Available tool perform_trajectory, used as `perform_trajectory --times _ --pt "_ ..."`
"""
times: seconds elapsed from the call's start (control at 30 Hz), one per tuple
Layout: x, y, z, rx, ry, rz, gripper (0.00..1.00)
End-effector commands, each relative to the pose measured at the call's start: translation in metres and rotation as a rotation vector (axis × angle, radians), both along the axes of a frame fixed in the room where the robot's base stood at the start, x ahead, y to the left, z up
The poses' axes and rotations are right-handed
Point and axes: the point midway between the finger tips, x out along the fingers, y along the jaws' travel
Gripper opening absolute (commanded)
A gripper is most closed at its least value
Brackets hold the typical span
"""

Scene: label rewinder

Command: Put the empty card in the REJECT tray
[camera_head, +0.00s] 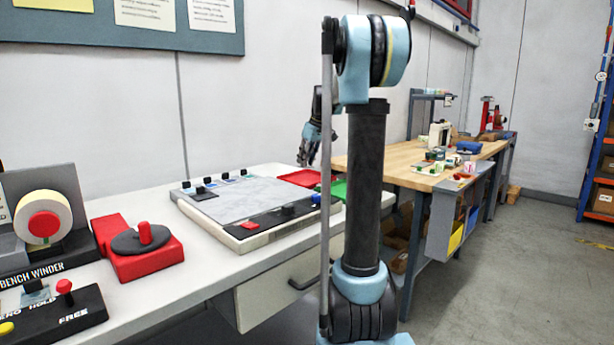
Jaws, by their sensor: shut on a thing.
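My gripper (303,163) is at the far end of the bench, partly behind my own arm, with its fingers pointing down. It is above and close to a red tray (299,178), and appears apart from it. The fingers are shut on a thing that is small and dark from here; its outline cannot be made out. I take it for the empty card, which I see nowhere else. The red tray lies flat at the back right of the bench. No REJECT lettering can be read on it. My arm hides the area just right of the tray.
A green tray (339,190) lies right of the red one, partly behind my arm. A grey work board (245,200) with small dark knobs lies in front. A red unit with a dark disc (140,241) and the bench winder (43,226) stand left. A wooden bench (400,158) stands beyond.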

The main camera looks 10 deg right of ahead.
Motion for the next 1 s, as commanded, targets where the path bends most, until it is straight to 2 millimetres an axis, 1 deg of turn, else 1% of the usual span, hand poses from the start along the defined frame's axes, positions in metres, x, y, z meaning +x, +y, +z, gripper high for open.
perform_trajectory --times 0.07,0.27,0.5,0.6,0.87,0.9,0.97,1.0 --pt "0.0 0.0 -0.008 0.0 0.0 0.0 0.09" --pt "0.0 0.0 -0.019 0.0 0.0 0.0 0.09" --pt "0.0 0.0 -0.05 0.0 0.0 0.0 0.09" --pt "0.0 0.0 -0.054 0.0 0.0 0.0 0.09" --pt "0.0 0.0 -0.055 0.0 0.0 0.0 0.09" --pt "0.0 -0.001 -0.055 0.0 0.0 0.0 0.27" --pt "0.0 -0.001 -0.055 0.0 0.0 0.0 0.41" --pt "0.0 -0.001 -0.055 0.0 0.0 0.0 0.43"
